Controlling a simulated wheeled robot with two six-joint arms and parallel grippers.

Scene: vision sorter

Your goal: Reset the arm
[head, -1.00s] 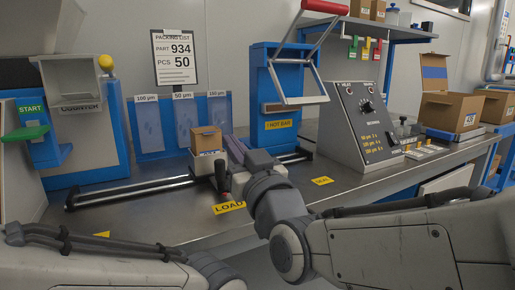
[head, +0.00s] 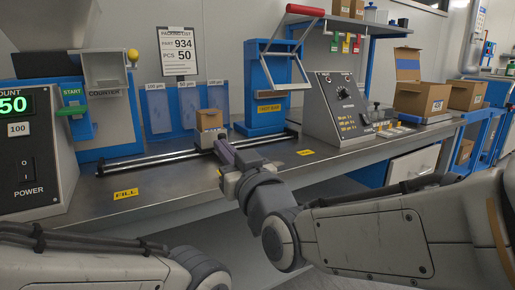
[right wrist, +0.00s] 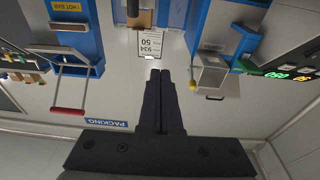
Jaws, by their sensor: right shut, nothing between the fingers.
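My right arm reaches in from the right in the head view. Its gripper (head: 226,152) is above the front of the bench, just right of the carriage on the rail. In the right wrist view its two dark fingers (right wrist: 160,76) lie together with nothing between them. That view is upside down and shows the fingers against the wall and the packing list (right wrist: 151,43). My left arm shows at the lower left of the head view, and its gripper is out of frame.
The blue hot bar press (head: 259,118) with a red handle and the dial panel (head: 345,115) stand to the right. The counter machine (head: 105,115) is at left. The front bench strip is clear.

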